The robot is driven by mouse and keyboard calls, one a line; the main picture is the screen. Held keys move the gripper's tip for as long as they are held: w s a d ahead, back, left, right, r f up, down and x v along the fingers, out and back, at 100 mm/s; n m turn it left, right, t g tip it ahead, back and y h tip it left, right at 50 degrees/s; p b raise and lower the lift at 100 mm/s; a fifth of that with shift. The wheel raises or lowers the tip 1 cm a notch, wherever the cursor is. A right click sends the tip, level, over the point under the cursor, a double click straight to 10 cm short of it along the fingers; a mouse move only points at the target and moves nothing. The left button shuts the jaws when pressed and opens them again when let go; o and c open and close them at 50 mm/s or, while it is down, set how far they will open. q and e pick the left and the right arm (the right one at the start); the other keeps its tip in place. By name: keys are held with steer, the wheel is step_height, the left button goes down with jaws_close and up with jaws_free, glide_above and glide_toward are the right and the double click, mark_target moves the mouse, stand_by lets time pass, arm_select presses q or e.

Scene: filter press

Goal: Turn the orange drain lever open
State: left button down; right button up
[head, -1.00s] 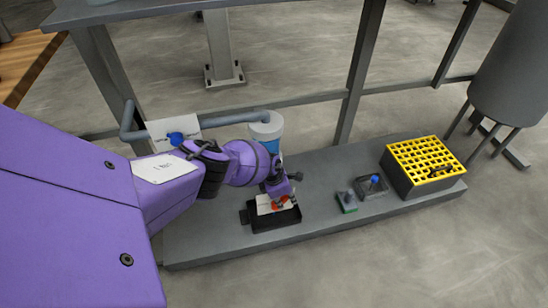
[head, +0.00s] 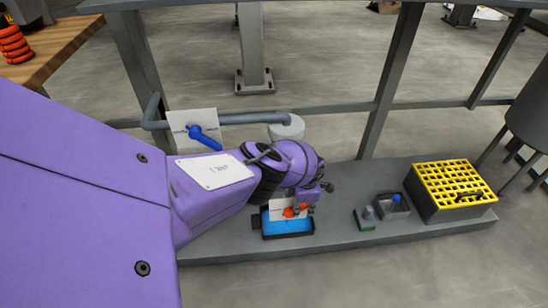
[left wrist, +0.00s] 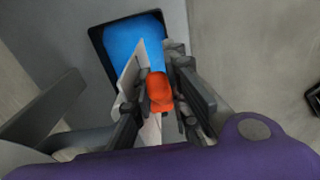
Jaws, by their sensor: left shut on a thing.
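The orange drain lever (head: 289,212) sits in front of a small white plate (head: 276,207), above a black-rimmed tray (head: 288,236) holding blue liquid. My left gripper (head: 301,208) reaches down to the lever from above. In the left wrist view, the orange lever (left wrist: 159,92) lies between the two dark fingers of my left gripper (left wrist: 161,84), which is shut on it. The blue liquid (left wrist: 135,42) shows just beyond the fingertips. The lever's pivot is hidden by my gripper. My right gripper is not in view.
A blue lever (head: 204,137) stands on a white plate by a grey pipe (head: 240,118). A pale cylinder (head: 288,127) is behind my arm. A yellow-topped grid box (head: 455,188) and two small fixtures stand on the bench's right part. Grey frame posts rise behind.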

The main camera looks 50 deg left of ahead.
arm_select(q)
steer(key=shift+a, duration=0.15)
steer(key=c, duration=1.8)
jaws_free()
steer(key=shift+o, duration=0.6)
steer(key=shift+w, duration=0.1)
steer(key=shift+w+r, duration=0.15)
steer(key=shift+r, duration=0.55)
step_height(320, 180, up, 11)
steer(key=shift+f, duration=0.15)
steer(key=shift+s+f, duration=0.1)
steer(key=shift+s, duration=0.1)
